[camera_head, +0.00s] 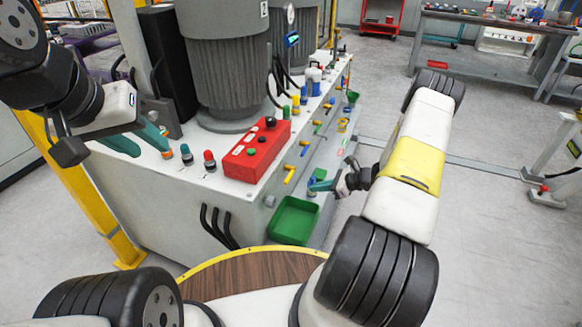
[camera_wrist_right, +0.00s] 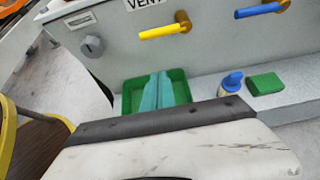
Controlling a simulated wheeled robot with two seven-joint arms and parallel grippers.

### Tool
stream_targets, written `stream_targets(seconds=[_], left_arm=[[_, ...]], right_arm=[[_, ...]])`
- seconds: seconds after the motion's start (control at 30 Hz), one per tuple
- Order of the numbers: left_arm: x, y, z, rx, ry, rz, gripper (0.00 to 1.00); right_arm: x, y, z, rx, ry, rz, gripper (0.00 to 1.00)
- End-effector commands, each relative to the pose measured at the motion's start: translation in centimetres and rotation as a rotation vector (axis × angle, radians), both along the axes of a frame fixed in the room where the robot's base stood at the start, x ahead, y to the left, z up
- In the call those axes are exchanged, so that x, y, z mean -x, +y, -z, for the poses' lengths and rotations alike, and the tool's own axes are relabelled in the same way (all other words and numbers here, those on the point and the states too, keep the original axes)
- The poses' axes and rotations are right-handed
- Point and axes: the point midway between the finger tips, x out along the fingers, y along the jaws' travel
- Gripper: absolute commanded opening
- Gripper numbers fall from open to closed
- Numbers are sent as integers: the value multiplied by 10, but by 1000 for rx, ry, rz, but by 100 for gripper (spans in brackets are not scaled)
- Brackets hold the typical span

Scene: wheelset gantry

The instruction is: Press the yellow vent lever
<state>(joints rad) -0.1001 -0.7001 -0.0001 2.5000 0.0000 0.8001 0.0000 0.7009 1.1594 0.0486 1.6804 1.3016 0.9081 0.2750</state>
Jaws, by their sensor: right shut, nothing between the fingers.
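The yellow vent lever (camera_wrist_right: 165,31) sticks out of the grey panel under a partly cut-off "VENT" label in the right wrist view. In the head view the nearest yellow lever (camera_head: 289,175) is on the side of the machine cabinet, below the red control box. My right gripper (camera_head: 321,185) is shut and empty, in front of that side and to the right of the lever. In the wrist view its teal fingers (camera_wrist_right: 157,92) are together, below the lever and apart from it. My left gripper (camera_head: 138,143) is open and empty over the cabinet top's left part.
A blue lever (camera_wrist_right: 262,9) is right of the yellow one, and a grey knob (camera_wrist_right: 93,45) left. A green tray (camera_head: 293,220) sits below the levers. A blue bottle (camera_wrist_right: 231,82) and green block (camera_wrist_right: 265,84) are beside it. The red control box (camera_head: 256,150) stands on top.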

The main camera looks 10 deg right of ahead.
Motion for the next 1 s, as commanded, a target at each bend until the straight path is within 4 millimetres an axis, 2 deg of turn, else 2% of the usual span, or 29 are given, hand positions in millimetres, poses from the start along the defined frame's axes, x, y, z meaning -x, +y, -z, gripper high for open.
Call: stream_targets(seconds=[0.17,0.53,0.6,0.7,1.0], left_arm=[[0,0,0,0,0,0,36],[0,0,0,0,0,0,36],[0,0,0,0,0,0,36],[0,0,0,0,0,0,36],[0,0,0,0,0,0,36]], right_arm=[[-11,19,12,-3,0,-5,0],[-48,74,51,-1,0,-4,0],[-50,72,34,2,-3,-2,0],[-50,74,22,2,-2,-3,0],[-51,76,9,0,0,-1,0]])
